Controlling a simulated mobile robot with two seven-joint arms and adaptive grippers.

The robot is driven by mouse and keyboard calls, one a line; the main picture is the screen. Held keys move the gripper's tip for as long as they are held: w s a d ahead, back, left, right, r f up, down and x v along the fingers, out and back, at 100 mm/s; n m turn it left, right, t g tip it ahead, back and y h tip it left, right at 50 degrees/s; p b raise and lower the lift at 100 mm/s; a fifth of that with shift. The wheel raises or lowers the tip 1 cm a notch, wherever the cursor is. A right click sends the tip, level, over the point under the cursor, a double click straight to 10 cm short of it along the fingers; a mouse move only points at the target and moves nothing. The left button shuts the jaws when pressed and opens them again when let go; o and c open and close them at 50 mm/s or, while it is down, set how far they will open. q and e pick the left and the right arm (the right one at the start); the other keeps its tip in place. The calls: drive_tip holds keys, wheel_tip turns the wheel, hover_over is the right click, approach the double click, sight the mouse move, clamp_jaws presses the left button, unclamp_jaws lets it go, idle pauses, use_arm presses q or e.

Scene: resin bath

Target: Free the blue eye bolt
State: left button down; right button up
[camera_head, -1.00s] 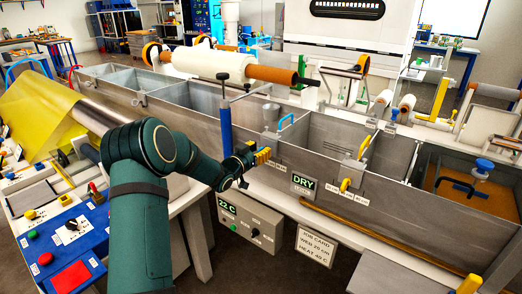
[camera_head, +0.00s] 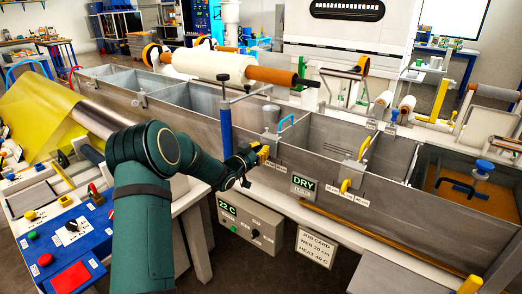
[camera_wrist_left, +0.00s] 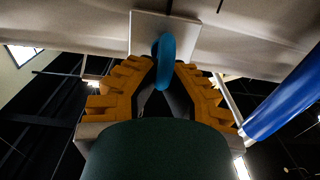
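The blue eye bolt (camera_wrist_left: 165,62) shows in the left wrist view as a blue ring against a pale square plate (camera_wrist_left: 185,32) on the tank's wall. In the head view it is hidden at my gripper. My left gripper (camera_wrist_left: 163,72) has its orange ribbed fingers drawn together at the tips, one on each side of the ring, and appears shut on it. In the head view my left gripper (camera_head: 263,154) is at the front wall of the long grey tank (camera_head: 185,112). My right gripper is not in view.
A blue post (camera_head: 226,128) stands close beside my left gripper; it also shows in the left wrist view (camera_wrist_left: 285,100). Below are a DRY display (camera_head: 303,187) and a control box (camera_head: 250,226). A yellow handle (camera_head: 345,184) sits farther right along the front.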

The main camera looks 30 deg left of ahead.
use_arm(q)
drive_tip(key=shift+n, duration=0.3)
drive_tip(key=n+p, duration=0.1)
drive_tip(key=n, duration=0.2)
drive_tip(key=a+n+p, duration=0.1)
drive_tip(key=n, duration=0.3)
drive_tip(key=n+p, duration=0.1)
drive_tip(key=n, duration=0.2)
drive_tip(key=shift+w+a+f+n, duration=0.1)
drive_tip(key=shift+a+f+n, duration=0.15)
drive_tip(key=shift+f+n, duration=0.15)
idle(0.3)
drive_tip(key=c, duration=1.1)
unclamp_jaws()
